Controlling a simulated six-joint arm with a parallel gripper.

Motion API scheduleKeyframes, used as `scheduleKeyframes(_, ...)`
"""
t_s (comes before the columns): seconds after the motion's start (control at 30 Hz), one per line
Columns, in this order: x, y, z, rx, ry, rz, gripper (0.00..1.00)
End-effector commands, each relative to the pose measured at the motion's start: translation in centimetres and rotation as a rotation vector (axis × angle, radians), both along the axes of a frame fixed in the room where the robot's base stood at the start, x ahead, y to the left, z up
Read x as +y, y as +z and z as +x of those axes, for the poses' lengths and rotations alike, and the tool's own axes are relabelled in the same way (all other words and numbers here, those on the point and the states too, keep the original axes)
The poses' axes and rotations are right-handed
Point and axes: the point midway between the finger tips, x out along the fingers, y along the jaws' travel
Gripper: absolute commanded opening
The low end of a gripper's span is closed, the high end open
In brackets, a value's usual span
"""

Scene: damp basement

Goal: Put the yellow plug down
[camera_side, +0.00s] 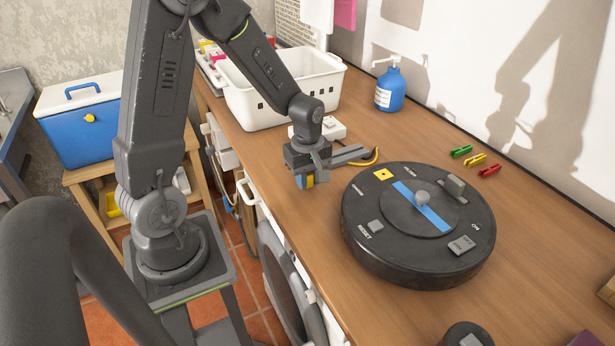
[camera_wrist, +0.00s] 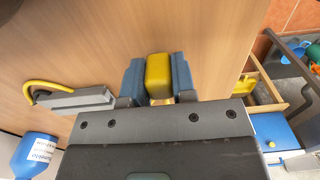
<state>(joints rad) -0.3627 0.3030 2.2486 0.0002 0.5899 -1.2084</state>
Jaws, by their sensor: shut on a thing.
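The yellow plug (camera_wrist: 159,76) sits between the two blue-grey fingers of my gripper (camera_wrist: 160,82) in the wrist view, with a finger against each side. In the side view my gripper (camera_side: 306,181) points down over the wooden worktop (camera_side: 320,235), left of the round black device. Only a small part of the yellow plug (camera_side: 310,181) shows there, beside a finger. I cannot tell whether its lower end touches the wood.
A round black device (camera_side: 372,238) with a blue stripe stands close on the right. A white basket (camera_side: 262,100), a white socket block (camera_side: 330,127) and a blue bottle (camera_side: 391,90) stand behind. Several coloured clips lie far right. Bare wood lies in front of my gripper.

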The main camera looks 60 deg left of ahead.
Motion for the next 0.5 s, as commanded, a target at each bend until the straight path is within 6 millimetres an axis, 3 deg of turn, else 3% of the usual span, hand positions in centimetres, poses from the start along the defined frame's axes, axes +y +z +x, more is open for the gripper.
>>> scheduleKeyframes(0.5,0.02,-0.81,-0.01,0.001,0.000,0.000,0.00)
